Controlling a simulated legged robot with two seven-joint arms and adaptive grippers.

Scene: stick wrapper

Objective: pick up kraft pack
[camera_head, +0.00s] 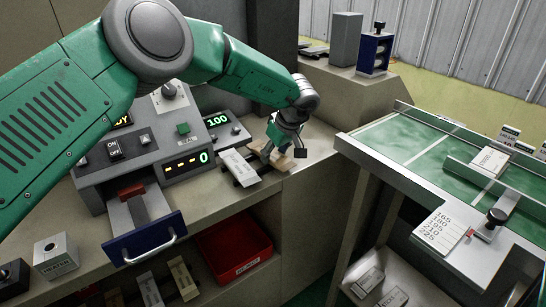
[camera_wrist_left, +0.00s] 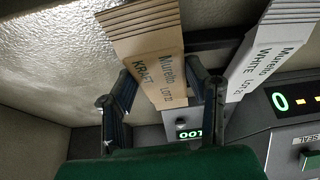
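The kraft pack (camera_wrist_left: 148,42) is a tan stack with dark lettering that reads "Muretto KRAFT". In the head view it (camera_head: 283,161) is mostly hidden behind my left gripper (camera_head: 287,150). In the left wrist view my left gripper (camera_wrist_left: 163,97) is open, with one finger on each side of the near end of the kraft pack. I cannot tell whether either finger touches it. My right gripper is not in view.
A white pack (camera_wrist_left: 268,52) lies right beside the kraft pack; it also shows in the head view (camera_head: 239,167). A grey machine (camera_head: 160,125) with lit displays stands to the left. A red bin (camera_head: 232,247) sits below the counter. A green-topped table (camera_head: 405,140) stands at right.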

